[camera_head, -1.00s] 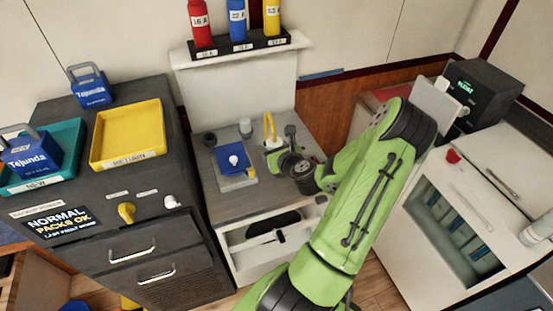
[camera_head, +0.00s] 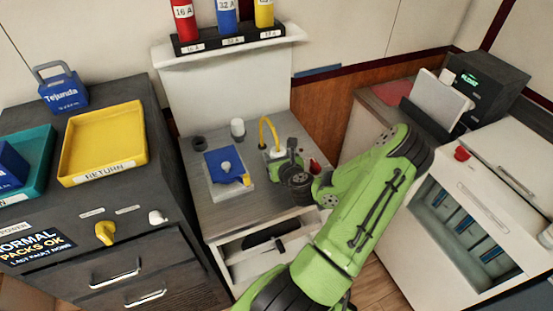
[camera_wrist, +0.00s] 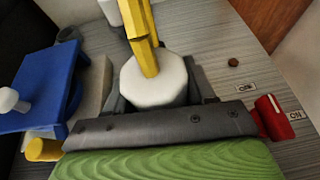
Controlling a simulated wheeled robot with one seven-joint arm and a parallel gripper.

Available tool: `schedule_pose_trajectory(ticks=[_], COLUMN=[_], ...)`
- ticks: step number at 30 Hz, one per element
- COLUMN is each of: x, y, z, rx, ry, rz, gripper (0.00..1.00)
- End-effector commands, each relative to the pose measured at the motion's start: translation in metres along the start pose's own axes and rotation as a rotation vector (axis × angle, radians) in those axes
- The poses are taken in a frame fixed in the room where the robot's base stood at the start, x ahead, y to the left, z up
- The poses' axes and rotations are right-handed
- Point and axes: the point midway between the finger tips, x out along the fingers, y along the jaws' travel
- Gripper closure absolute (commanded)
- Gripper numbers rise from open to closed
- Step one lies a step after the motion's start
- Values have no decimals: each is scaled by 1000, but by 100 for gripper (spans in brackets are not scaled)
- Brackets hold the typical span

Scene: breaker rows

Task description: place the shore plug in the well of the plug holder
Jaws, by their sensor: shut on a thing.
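The shore plug, a white faceted body with a yellow bent handle or lead, is between my jaws in the wrist view (camera_wrist: 155,82). Its yellow part also shows in the head view (camera_head: 266,132). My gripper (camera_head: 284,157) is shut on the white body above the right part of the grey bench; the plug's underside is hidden. A small dark round cup (camera_head: 199,143) at the bench's back left looks like the plug holder, but I cannot be sure. It is well apart from the plug, and its edge shows in the wrist view (camera_wrist: 68,34).
A blue-topped unit (camera_head: 222,166) with a white knob and yellow tab stands left of my gripper. A white cylinder (camera_head: 237,128) stands behind it. A red switch (camera_wrist: 272,117) is close on the right.

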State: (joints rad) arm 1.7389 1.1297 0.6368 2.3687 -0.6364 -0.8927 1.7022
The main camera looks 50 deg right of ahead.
Motion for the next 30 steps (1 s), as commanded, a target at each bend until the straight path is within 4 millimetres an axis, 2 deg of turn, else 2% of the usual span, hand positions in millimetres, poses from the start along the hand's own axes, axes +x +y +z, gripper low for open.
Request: schedule_pose_trajectory(ticks=[5, 6, 10, 20, 26, 30], x=[1, 1, 1, -1, -36, -51], y=[0, 0, 0, 0, -1, 0], z=[-2, -2, -2, 3, 0, 2], rx=[0, -1, 0, 0, 8, 14], ry=[-2, 0, 0, 0, 5, 9], rz=[1, 1, 1, 1, 0, 1], gripper=[94, 41, 21, 20, 20, 20])
